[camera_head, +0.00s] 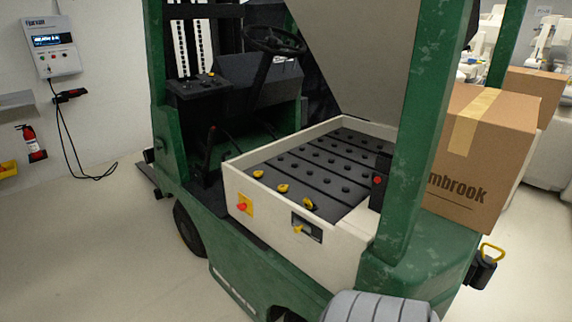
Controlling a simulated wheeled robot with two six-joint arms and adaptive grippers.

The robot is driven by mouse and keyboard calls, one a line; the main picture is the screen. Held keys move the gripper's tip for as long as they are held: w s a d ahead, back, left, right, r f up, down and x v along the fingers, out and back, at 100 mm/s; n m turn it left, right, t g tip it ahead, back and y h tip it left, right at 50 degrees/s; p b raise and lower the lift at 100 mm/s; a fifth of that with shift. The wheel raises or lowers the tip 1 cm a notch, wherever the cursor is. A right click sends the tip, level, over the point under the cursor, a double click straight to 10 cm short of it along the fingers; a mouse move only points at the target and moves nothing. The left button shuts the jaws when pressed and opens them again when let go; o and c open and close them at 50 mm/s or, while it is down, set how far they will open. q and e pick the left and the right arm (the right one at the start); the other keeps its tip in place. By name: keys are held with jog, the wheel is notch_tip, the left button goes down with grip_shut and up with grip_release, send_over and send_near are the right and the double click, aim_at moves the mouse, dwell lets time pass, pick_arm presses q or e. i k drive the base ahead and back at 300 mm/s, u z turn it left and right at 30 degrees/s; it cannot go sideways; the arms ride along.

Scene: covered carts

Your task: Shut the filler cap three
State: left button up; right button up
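A green forklift has its cover raised over an open battery box (345,240) with a cream rim. Rows of small round black caps (320,170) sit on the dark battery top. Three yellow filler caps stand along the near left edge: one at the left (258,173), one in the middle (283,188) and one nearest me (308,203). The nearest looks raised; whether each is open or shut is too small to tell. No number shows on them, so I cannot tell which is three. Neither gripper is in view.
The raised grey cover (360,50) and a green post (418,150) flank the box. A cardboard carton (480,150) stands right. Floor at left is clear.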

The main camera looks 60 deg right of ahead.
aim_at(306, 203)
jog(key=z, duration=0.4)
jog(key=i, duration=1.4)
jog(key=z, duration=1.8)
jog(key=i, duration=1)
jog(key=z, duration=0.95)
